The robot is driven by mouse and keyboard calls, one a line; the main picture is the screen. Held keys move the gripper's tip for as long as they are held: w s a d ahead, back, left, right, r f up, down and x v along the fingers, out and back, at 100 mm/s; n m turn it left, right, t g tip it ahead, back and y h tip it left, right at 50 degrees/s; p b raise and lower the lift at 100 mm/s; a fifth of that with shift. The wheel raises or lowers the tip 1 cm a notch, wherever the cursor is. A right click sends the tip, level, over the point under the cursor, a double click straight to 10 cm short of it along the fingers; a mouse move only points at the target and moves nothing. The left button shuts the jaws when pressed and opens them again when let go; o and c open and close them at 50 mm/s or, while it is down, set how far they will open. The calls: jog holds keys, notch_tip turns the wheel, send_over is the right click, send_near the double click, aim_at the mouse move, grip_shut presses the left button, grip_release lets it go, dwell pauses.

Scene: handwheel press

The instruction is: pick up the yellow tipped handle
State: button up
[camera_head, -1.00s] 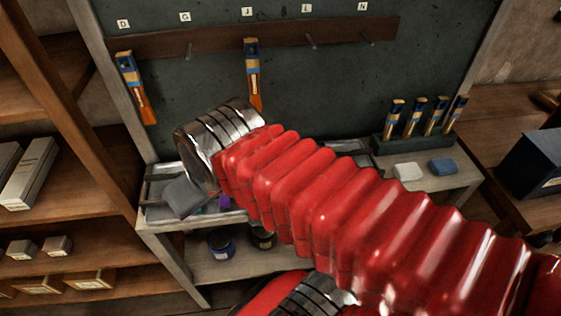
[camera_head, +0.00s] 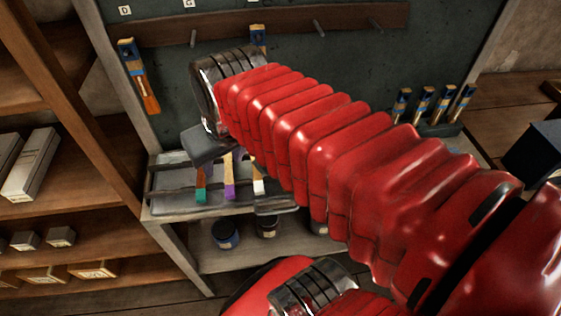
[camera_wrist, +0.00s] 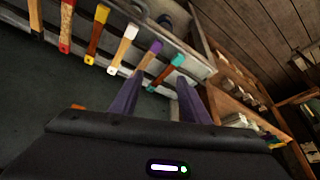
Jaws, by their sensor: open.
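The yellow tipped handle (camera_wrist: 96,36) shows in the wrist view, left of my gripper, in a row between the red tipped handle (camera_wrist: 67,25) and the white tipped handle (camera_wrist: 122,48). In the head view my red arm hides it. My gripper (camera_wrist: 160,84) is open. Its fingers point toward the purple tipped handle (camera_wrist: 149,54) and the teal tipped handle (camera_wrist: 167,72), with the teal one showing between them. I see nothing held. In the head view my gripper's dark body is above the tray's left part, and its fingertips are not clear.
The row lies in a grey tray (camera_head: 172,205) on a bench. Dark round tins (camera_head: 224,235) stand on the shelf below. Brushes hang on the board behind; several more stand in a rack (camera_head: 440,130) at right. Wooden shelving (camera_head: 85,170) is close on the left.

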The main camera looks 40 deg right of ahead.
jog(key=d+f+m+g, duration=0.1)
jog(key=d+m, duration=0.1)
jog(key=d, duration=0.6)
jog(key=w+d+f+m+g, duration=0.1)
jog(key=d+m+g, duration=0.1)
jog(key=d, duration=0.7)
jog(key=shift+w+d+f+m, duration=0.15)
jog(key=shift+d+m, duration=0.15)
jog(key=shift+m, duration=0.2)
jog(key=shift+f, duration=0.1)
jog(key=shift+w+d+f, duration=0.1)
jog(key=shift+w+f, duration=0.05)
jog(key=shift+f, duration=1.25)
jog(key=shift+w+d+f, duration=0.1)
jog(key=shift+w+f, duration=0.05)
jog(key=shift+f, duration=1.25)
jog(key=shift+w+d+f, duration=0.1)
jog(key=shift+w+f, duration=0.05)
jog(key=shift+f, duration=1.25)
jog(key=shift+w+d+f, duration=0.1)
jog(key=shift+f, duration=1.2)
jog(key=shift+w+d+f, duration=0.1)
jog(key=shift+f, duration=1.2)
jog(key=shift+c, duration=0.4)
